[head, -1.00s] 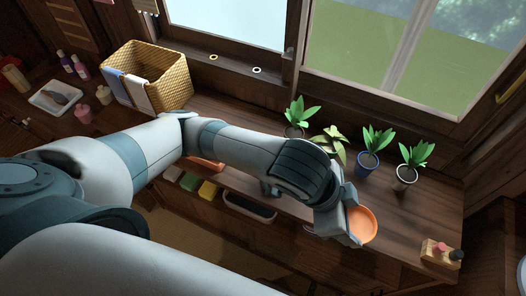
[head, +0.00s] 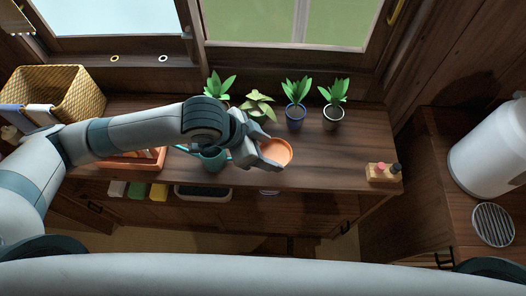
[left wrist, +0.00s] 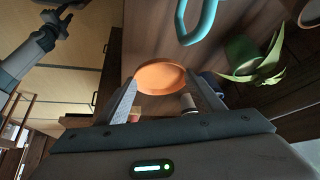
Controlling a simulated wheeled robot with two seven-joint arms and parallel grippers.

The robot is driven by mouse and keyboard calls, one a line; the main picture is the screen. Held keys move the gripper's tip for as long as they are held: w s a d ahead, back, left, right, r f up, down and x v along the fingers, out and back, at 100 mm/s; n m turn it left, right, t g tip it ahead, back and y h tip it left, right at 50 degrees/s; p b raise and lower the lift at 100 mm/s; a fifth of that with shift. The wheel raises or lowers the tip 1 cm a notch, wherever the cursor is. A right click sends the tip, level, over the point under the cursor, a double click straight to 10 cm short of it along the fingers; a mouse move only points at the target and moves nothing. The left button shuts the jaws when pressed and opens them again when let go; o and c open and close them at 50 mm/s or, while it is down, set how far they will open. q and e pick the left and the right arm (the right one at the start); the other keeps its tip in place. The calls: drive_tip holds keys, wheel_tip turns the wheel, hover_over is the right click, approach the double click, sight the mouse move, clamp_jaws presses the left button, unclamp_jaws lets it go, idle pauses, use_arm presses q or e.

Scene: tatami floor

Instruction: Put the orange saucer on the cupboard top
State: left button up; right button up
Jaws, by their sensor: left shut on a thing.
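The orange saucer (head: 277,152) is held in my left gripper (head: 261,151), over the front part of the dark wooden cupboard top (head: 335,158). In the left wrist view the saucer (left wrist: 160,78) sits between the two fingertips, which pinch its near rim. I cannot tell how high it is above the wood. My right gripper (left wrist: 56,18) shows small at the upper left of the left wrist view; its jaws are too small to judge.
Potted plants (head: 296,104) stand along the window side. A teal watering can (head: 213,161) is left of the saucer, and a wooden block with small bottles (head: 382,173) is at the right front. A wicker basket (head: 62,92) stands far left. Wood right of the saucer is clear.

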sight(264, 155)
use_arm(q)
drive_tip(key=shift+w+a+f, duration=0.65)
drive_tip(key=shift+w, duration=0.15)
wheel_tip(264, 155, down, 3)
drive_tip(key=shift+f+p, duration=0.2)
drive_tip(key=shift+p, duration=0.4)
drive_tip(key=shift+f, duration=0.3)
drive_tip(key=o, duration=1.1)
drive_tip(key=shift+f, duration=0.1)
